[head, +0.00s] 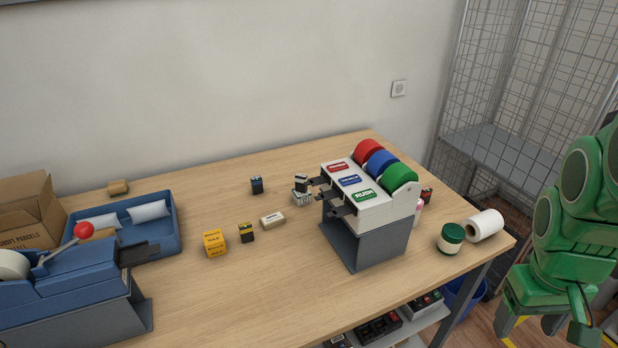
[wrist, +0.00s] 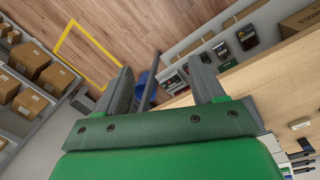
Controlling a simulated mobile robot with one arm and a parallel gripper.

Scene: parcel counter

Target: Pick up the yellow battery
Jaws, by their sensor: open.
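A small dark block with a yellow band (head: 246,233), which looks like the yellow battery, stands on the wooden table in the head view. It is just right of a yellow box (head: 214,243) with dark print, with a small gap between them. My green gripper (head: 545,325) hangs off the table's right side, far from the battery. In the wrist view its two grey fingers (wrist: 163,80) are apart with nothing between them. I cannot make out the battery in the wrist view.
A label dispenser (head: 365,208) with red, blue and green rolls stands between my gripper and the battery. A dark battery-like block (head: 257,185) and a pale block (head: 272,219) are nearby. A blue tray (head: 176,205) is at left; a wire cage (head: 525,80) is behind right.

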